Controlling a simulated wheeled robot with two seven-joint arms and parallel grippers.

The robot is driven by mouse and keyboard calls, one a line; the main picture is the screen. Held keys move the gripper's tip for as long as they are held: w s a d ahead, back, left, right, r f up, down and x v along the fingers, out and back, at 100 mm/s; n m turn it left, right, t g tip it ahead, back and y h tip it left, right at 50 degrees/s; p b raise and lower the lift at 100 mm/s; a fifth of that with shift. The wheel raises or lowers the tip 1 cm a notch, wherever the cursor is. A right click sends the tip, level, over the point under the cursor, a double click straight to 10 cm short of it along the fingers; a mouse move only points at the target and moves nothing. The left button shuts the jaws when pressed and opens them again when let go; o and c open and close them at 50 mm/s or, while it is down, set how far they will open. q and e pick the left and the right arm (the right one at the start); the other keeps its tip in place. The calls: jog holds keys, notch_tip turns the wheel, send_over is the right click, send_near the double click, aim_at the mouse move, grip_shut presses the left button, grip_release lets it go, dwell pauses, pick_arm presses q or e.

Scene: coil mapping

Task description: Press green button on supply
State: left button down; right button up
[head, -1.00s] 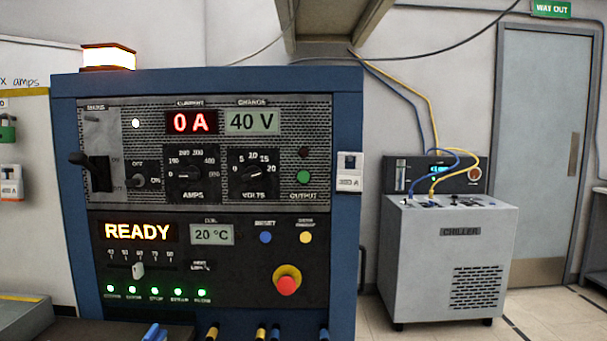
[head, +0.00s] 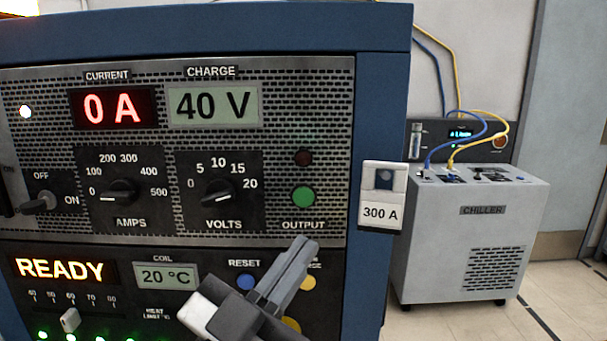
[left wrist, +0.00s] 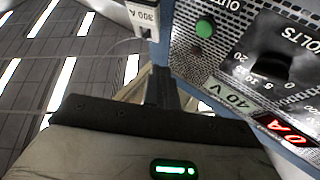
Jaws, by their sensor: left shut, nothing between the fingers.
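The supply (head: 384,120) is a blue cabinet with a perforated upper panel. Its green button (head: 303,197) sits above the OUTPUT label, under a dark red lamp (head: 303,157). The displays read 0 A, 40 V, READY and 20 °C. My left gripper (head: 301,247) is shut and empty. In the head view its tips are just below the OUTPUT label, apart from the green button in the picture; the depth gap is hard to judge. It covers part of the lower panel. The left wrist view shows the green button (left wrist: 205,27) beyond the fingers (left wrist: 162,85). My right gripper is not in view.
A blue RESET button (head: 245,282) and a yellow button (head: 308,282) lie close to the gripper. A 300 A tag (head: 381,213) hangs on the cabinet's right edge. The grey chiller (head: 470,240) stands to the right, with open floor beside it.

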pick_arm(q)
jog(key=b, duration=0.2)
send_near(321, 183)
jog(key=d+r, duration=0.2)
jog(key=shift+w+d+f+h, duration=0.1)
jog(key=shift+w+h, duration=0.05)
jog(key=shift+w, duration=0.4)
jog(key=shift+w+f+h, duration=0.1)
jog(key=shift+w+h, duration=0.05)
jog(key=shift+w, duration=0.4)
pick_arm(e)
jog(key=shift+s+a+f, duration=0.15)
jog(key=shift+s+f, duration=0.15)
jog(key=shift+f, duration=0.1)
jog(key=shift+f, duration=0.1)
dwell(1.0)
pick_arm(q)
jog(key=shift+w, duration=0.1)
jog(key=shift+w+p, duration=0.3)
